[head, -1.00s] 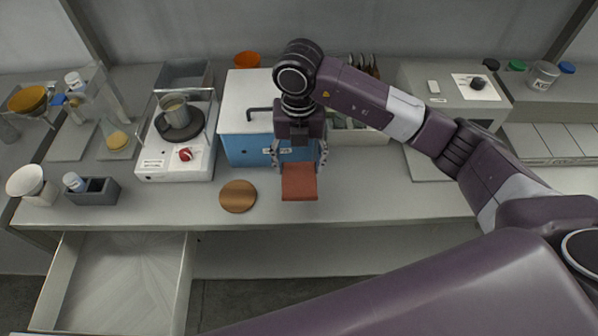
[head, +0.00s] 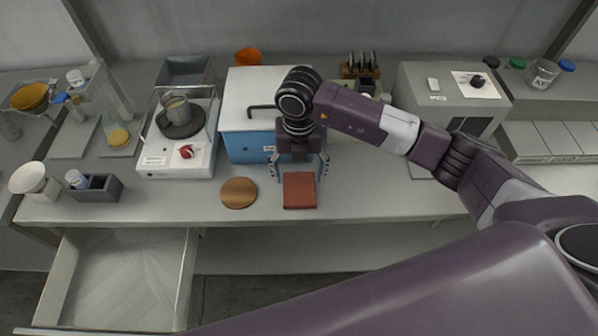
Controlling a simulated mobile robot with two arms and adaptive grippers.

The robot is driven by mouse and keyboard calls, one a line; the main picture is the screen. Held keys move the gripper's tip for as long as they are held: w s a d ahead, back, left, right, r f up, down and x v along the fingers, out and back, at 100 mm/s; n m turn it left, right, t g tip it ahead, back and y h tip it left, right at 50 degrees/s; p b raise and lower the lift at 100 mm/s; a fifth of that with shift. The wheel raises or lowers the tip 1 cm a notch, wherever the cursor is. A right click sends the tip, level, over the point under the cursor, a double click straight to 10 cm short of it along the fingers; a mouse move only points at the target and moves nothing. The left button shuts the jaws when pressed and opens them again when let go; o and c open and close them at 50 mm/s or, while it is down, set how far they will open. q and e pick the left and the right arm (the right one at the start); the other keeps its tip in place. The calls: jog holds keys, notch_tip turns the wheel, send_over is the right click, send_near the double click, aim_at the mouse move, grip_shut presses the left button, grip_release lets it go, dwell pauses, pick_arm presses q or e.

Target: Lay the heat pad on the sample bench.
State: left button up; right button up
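The heat pad, a flat reddish-brown square (head: 299,190), lies flat on the sample bench (head: 385,200) near its front edge, in front of the blue box. My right gripper (head: 298,172) points down just behind and above the pad. Its two fingers are spread wide with nothing visible between them, and they look clear of the pad. My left gripper is not in view.
A copper-coloured disc (head: 238,193) lies left of the pad. A blue box with a white lid (head: 245,145) stands behind. A white heater with a pot (head: 176,160) and a grey holder (head: 98,189) are farther left. An open drawer (head: 115,275) juts out below the bench.

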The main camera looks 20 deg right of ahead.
aim_at(299, 177)
jog(key=shift+r, duration=0.15)
jog(key=shift+r, duration=0.2)
notch_tip(299, 177, up, 12)
jog(key=b, duration=0.1)
jog(key=shift+f+b, duration=0.15)
jog(key=shift+b, duration=0.25)
jog(key=shift+f, duration=0.1)
